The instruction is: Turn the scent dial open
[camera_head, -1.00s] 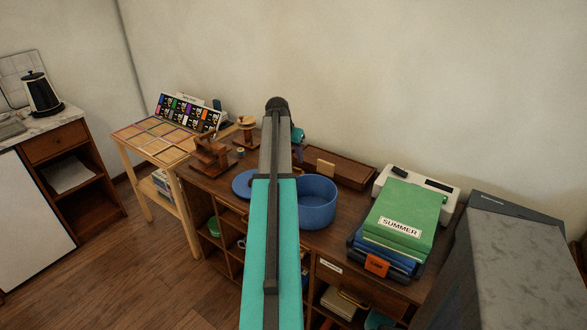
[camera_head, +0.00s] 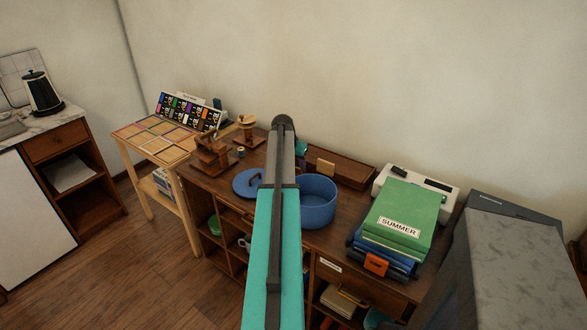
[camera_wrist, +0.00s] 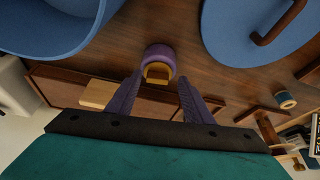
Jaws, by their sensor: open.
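A small round purple item with a yellow-orange tab, likely the scent dial (camera_wrist: 159,54), stands on the wooden desk top in the wrist view. It is between a blue pot and a blue lid. My gripper (camera_wrist: 159,82) has two purple fingers spread apart, with nothing held between them. The fingertips are just short of the item, one to each side of its tab; I cannot tell whether they touch it. In the head view my arm hides the item and the gripper's fingers.
The blue pot (camera_head: 318,203) and the blue lid (camera_head: 245,184) with its brown handle flank the spot closely. A long wooden box (camera_head: 345,174) lies behind. A stack of folders marked SUMMER (camera_head: 403,207) stands to the right. Wooden stands (camera_head: 213,154) are to the left.

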